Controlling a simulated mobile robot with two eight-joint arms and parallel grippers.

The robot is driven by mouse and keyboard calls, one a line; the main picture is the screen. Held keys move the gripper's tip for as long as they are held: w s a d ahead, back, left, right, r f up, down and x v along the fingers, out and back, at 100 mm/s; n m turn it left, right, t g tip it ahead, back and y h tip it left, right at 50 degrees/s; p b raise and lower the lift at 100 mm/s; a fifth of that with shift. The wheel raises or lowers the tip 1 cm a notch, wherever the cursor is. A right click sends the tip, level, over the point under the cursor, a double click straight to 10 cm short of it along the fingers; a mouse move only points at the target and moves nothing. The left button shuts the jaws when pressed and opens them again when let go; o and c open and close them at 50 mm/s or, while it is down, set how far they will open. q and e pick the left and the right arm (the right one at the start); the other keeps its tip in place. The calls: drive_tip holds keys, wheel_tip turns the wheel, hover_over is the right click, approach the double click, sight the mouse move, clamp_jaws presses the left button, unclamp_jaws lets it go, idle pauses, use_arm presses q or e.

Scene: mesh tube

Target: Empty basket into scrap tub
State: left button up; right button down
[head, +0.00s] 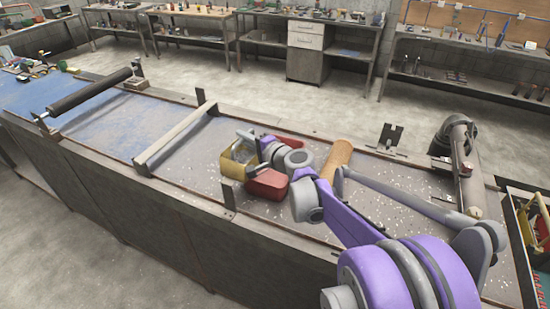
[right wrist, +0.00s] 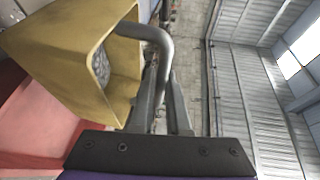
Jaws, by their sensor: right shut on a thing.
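In the right wrist view the basket (right wrist: 62,45) fills the upper left, with a grey mesh-like piece (right wrist: 101,68) inside. My right gripper (head: 243,146) is shut on the basket's bent grey handle (right wrist: 150,35). Whether the basket touches the tub is unclear. My left gripper is out of view.
A pale crossbar (head: 176,136) and a black roller (head: 90,92) span the bench to the left. A tan cylinder (head: 337,158) stands behind my arm. A grey fixture (head: 462,160) is at the right. Pale flecks dot the bench top.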

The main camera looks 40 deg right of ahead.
drive_tip(key=shift+s+d+f+m, duration=0.1)
drive_tip(key=shift+d+f+m, duration=0.5)
drive_tip(key=shift+d+m, duration=0.3)
drive_tip(key=shift+s+d+f+m+y+b, duration=0.1)
drive_tip(key=shift+d+f+m+y+b, duration=0.2)
drive_tip(key=shift+d+f+m+b, duration=0.55)
drive_tip(key=shift+s+d+r+m+t+b, duration=0.15)
drive_tip(key=shift+d+m+t+b, duration=0.15)
drive_tip(key=shift+d, duration=0.15)
drive_tip(key=shift+w+d+m, duration=0.25)
drive_tip(key=shift+d, duration=0.1)
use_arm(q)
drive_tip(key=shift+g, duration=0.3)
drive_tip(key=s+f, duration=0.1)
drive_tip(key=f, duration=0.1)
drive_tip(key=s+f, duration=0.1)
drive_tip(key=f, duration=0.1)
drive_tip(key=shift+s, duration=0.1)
use_arm(e)
drive_tip(key=shift+d, duration=0.1)
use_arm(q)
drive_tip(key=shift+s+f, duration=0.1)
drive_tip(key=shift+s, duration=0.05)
use_arm(e)
drive_tip(key=shift+s+d, duration=0.1)
drive_tip(key=shift+d, duration=0.05)
